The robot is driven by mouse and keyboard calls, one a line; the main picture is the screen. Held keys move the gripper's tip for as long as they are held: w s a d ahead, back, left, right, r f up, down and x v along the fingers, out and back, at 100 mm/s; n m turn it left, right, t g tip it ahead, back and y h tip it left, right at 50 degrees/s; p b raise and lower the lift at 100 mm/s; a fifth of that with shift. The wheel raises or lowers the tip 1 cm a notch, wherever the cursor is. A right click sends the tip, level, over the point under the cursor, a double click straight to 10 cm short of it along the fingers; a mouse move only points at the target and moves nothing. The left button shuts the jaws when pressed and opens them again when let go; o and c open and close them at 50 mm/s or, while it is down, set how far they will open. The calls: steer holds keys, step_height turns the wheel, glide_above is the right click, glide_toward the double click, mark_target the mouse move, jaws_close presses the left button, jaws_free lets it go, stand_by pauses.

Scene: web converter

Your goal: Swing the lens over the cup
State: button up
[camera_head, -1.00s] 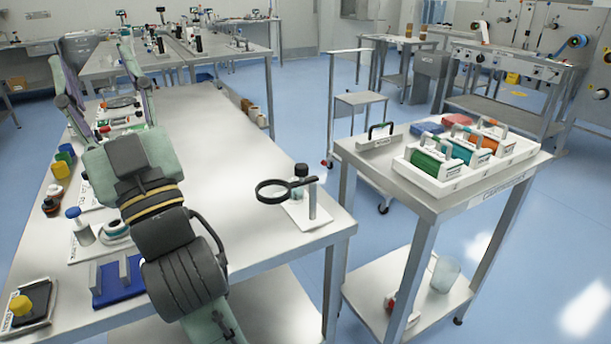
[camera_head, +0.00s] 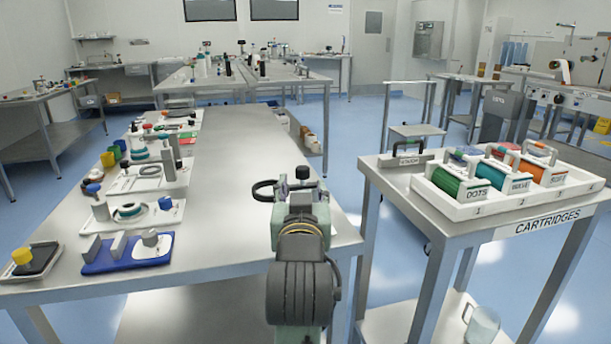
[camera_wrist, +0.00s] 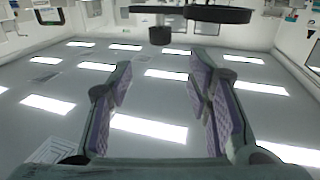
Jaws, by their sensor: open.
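The lens is a black-rimmed ring (camera_head: 264,191) on a short arm from a post with a black cap (camera_head: 302,172), near the front right of the long table. The ring points left of the post. My gripper (camera_head: 302,188) is open in front of the post and hides most of it and its base. In the wrist view my open gripper (camera_wrist: 160,78) has nothing between its purple-padded fingers. The black ring (camera_wrist: 218,14) and a dark cap (camera_wrist: 160,35) show beyond the fingertips. I cannot make out a cup beside the lens.
A cart (camera_head: 450,228) to the right holds a white tray (camera_head: 490,208) of cartridges. A clear vessel (camera_head: 482,325) stands on its lower shelf. A blue tray (camera_head: 110,262) and other kits line the table's left side. The table's middle is clear.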

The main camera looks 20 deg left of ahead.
mark_target(303, 167)
steer(key=p+x, duration=0.9)
steer(key=x, duration=0.1)
steer(key=shift+w+a+f+p, duration=0.1)
steer(key=shift+w+a+p, duration=0.05)
steer(key=shift+w+p, duration=0.2)
steer(key=shift+c, duration=0.2)
jaws_close()
stand_by(0.4)
